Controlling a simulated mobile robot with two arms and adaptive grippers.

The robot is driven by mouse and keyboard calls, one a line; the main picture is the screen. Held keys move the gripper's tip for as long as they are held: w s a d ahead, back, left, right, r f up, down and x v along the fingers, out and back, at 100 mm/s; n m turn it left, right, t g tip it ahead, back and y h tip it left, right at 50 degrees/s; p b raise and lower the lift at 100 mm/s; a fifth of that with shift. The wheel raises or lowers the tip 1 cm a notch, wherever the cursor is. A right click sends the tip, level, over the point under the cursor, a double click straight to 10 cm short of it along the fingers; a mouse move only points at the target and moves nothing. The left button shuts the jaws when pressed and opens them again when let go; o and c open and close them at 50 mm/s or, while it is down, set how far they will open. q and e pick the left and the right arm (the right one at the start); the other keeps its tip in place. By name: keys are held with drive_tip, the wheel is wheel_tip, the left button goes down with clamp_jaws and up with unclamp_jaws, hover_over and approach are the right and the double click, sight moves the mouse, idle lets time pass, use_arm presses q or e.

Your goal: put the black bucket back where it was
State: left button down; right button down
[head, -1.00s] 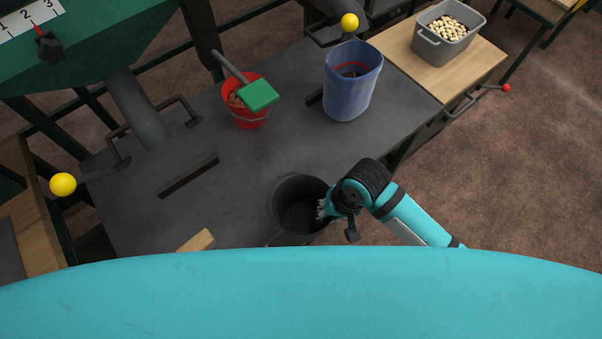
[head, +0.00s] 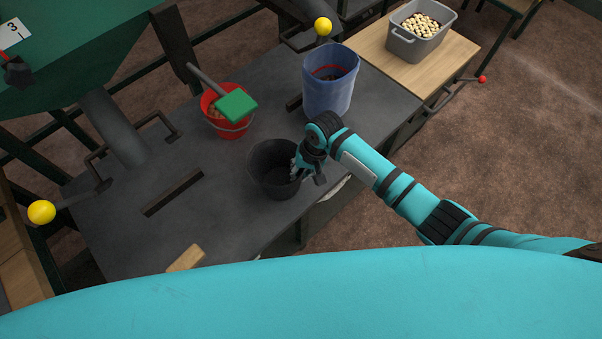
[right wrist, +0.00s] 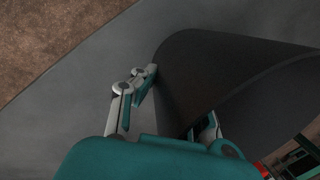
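The black bucket (head: 264,178) is upright and looks empty in the head view, at the right edge of the grey table. The right wrist view shows its dark wall (right wrist: 215,75) close up. My right gripper (head: 297,168) is at the bucket's right rim in the head view. In the right wrist view its fingers (right wrist: 175,105) lie on either side of the bucket wall and look closed on it. I cannot tell whether the bucket's base touches the table. My left gripper is not in view.
The grey table (head: 215,205) holds a red bucket (head: 229,120) with a green-headed tool (head: 236,105), a blue container (head: 330,88), a dark bar (head: 173,193) and a wooden block (head: 186,258). A grey bin (head: 417,42) stands on a wooden table (head: 442,62).

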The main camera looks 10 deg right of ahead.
drive_tip(key=shift+f, duration=0.2)
drive_tip(key=c, duration=1.5)
unclamp_jaws()
drive_tip(key=p+v, duration=0.1)
drive_tip(key=v, duration=1.1)
drive_tip(key=shift+r, duration=0.1)
